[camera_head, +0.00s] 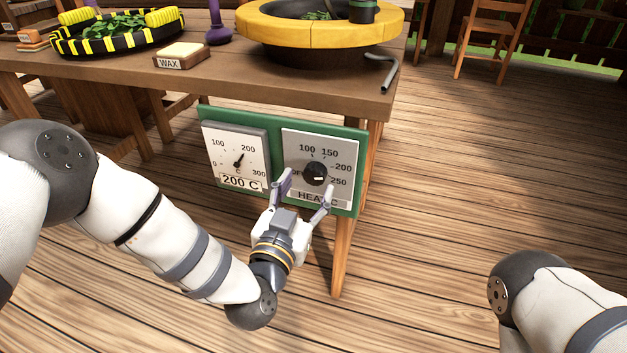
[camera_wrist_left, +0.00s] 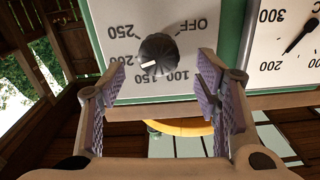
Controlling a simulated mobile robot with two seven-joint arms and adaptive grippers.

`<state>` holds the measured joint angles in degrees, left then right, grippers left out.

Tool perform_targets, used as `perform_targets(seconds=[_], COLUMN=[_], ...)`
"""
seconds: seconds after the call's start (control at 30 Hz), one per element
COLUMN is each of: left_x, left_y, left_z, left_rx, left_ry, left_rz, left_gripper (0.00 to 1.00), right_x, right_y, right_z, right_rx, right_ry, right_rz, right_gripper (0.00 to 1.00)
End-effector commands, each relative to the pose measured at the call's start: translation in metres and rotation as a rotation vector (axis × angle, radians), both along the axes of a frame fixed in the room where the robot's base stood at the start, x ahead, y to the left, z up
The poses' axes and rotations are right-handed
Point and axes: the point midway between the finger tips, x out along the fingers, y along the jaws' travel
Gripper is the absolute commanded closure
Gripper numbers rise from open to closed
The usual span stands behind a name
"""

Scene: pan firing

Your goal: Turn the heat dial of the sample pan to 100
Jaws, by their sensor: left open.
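The heat dial (camera_head: 315,173) is a black round knob on a grey plate marked OFF, 100, 150, 200 and 250. In the head view its white mark points right, toward the 200–250 side. The dial also shows upside down in the left wrist view (camera_wrist_left: 158,54). My left gripper (camera_head: 306,190) is open just in front of the plate, its fingers apart and the knob between and beyond their tips in the wrist view. No finger visibly grips the knob. A yellow-rimmed pan (camera_head: 320,34) holding green leaves sits on the table above. My right gripper is out of view.
A gauge (camera_head: 236,155) left of the dial shows 200 C on the same green board (camera_head: 366,160). The wooden table (camera_head: 250,88) overhangs the board. On it are a wax block (camera_head: 181,56), a striped tray (camera_head: 75,48) and a bent rod (camera_head: 388,75). Floor to the right is clear.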

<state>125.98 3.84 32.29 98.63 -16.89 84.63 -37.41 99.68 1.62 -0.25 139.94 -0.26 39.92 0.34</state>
Motion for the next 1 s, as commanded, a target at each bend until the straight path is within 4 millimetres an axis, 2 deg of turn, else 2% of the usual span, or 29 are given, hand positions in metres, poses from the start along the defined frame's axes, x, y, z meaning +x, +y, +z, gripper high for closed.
perform_targets(seconds=[0.1, 0.2, 0.5, 0.53, 0.57, 0.73, 1.0], left_x=[0.021, 0.032, 0.038, 0.038, 0.038, 0.038, 0.038], left_y=[-0.007, -0.011, -0.013, -0.013, -0.013, -0.013, -0.013], left_z=[-0.002, -0.002, 0.0, 0.0, 0.0, -0.001, -0.001], left_rx=[0.0, 0.0, 0.001, 0.001, 0.001, 0.001, -0.014], left_ry=[0.0, 0.001, 0.002, 0.002, 0.002, 0.002, 0.007], left_rz=[0.0, -0.001, -0.002, -0.002, -0.002, -0.002, -0.002], left_gripper=[0.43, 0.43, 0.43, 0.45, 0.52, 0.91, 0.91], right_x=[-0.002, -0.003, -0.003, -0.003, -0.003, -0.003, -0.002], right_y=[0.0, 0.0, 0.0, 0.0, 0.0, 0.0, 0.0], right_z=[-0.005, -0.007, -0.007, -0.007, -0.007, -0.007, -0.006], right_rx=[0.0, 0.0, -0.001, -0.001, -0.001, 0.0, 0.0], right_ry=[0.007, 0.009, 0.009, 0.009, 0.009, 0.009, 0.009], right_rz=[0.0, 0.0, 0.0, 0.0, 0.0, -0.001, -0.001], right_gripper=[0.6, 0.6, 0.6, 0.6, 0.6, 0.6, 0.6])
